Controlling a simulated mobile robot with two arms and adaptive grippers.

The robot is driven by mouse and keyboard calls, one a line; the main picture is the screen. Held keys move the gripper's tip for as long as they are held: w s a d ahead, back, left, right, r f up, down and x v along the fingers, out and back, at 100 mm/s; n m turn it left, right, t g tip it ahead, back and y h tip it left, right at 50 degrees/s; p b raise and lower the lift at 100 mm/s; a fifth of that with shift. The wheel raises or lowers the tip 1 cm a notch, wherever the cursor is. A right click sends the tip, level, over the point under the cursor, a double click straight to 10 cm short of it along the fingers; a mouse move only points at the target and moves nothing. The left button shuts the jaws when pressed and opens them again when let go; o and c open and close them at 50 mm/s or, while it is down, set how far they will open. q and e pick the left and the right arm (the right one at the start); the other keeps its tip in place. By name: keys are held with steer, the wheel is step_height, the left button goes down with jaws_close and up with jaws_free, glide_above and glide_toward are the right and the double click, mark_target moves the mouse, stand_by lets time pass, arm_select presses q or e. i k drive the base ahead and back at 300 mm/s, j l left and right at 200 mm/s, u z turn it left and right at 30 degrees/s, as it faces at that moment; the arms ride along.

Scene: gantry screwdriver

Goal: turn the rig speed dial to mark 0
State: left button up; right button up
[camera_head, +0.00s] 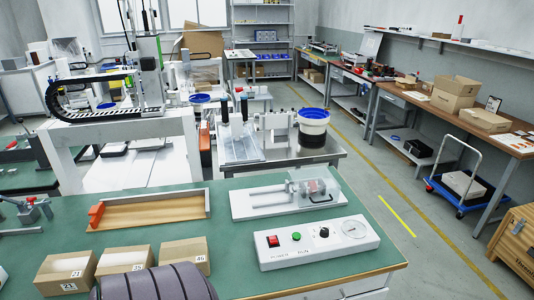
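The rig speed dial is a small black knob (324,232) on the sloped top of a white control box (318,247). The box stands near the front right of the green table. The marks around the knob are too small to read, so I cannot tell its setting. A red switch (273,241) and a green button (296,236) are to its left. A round white gauge (353,229) is to its right.
A white rig (285,198) with a clear cover sits behind the control box. A wooden tray (152,211) with a red block (96,215) and several numbered cardboard bins (124,260) are to the left. The green tabletop (229,240) is bare beside the box.

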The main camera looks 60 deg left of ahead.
mark_target(325, 233)
steer(key=k+u, duration=0.15)
steer(key=u, duration=1.2)
